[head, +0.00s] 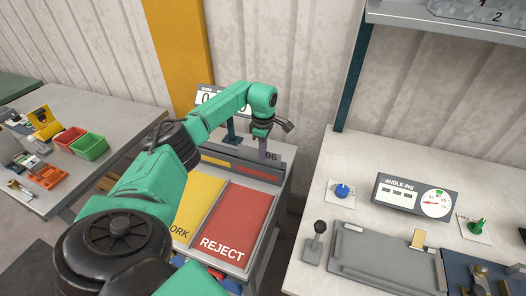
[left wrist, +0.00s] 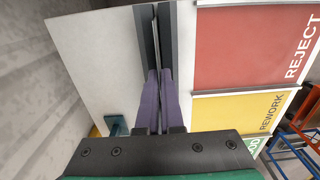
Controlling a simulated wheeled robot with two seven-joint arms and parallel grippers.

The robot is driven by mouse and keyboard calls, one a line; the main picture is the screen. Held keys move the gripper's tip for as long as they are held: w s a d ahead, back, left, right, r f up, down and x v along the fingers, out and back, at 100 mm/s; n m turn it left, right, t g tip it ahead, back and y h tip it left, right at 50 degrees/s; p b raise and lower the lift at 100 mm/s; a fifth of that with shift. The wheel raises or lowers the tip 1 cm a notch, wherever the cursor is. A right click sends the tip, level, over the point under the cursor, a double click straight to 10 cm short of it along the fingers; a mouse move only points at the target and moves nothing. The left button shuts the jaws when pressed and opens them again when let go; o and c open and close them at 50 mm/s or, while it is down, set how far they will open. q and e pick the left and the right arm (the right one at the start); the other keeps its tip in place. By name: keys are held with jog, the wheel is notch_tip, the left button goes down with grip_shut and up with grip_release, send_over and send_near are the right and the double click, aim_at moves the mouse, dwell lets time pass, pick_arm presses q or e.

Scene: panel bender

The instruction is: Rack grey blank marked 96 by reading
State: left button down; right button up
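The grey blank marked 96 (head: 272,157) stands upright on edge at the back of the sorting table, beyond the coloured fields. My left gripper (head: 263,153) points down at it, its purple fingers around its upper edge. In the left wrist view the blank (left wrist: 155,42) shows edge-on as a thin strip between two dark rails, and my left gripper's fingers (left wrist: 160,78) are close together on it. How deep it sits between the rails is hidden. The red REJECT field (head: 234,222) and yellow REWORK field (head: 200,200) lie in front. My right gripper is out of view.
A white display (head: 207,98) behind my left arm is partly covered. On the right, a bench holds an angle gauge (head: 415,197), blue knob (head: 342,190), green knob (head: 478,226) and black-knobbed lever (head: 318,232). A left table carries red (head: 67,140) and green bins (head: 90,147).

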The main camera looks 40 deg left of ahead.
pick_arm(q)
jog(key=shift+f, duration=0.3)
jog(key=c, duration=1)
grip_release()
notch_tip(320, 180, up, 15)
jog(key=b, duration=0.3)
jog(key=shift+f, duration=0.15)
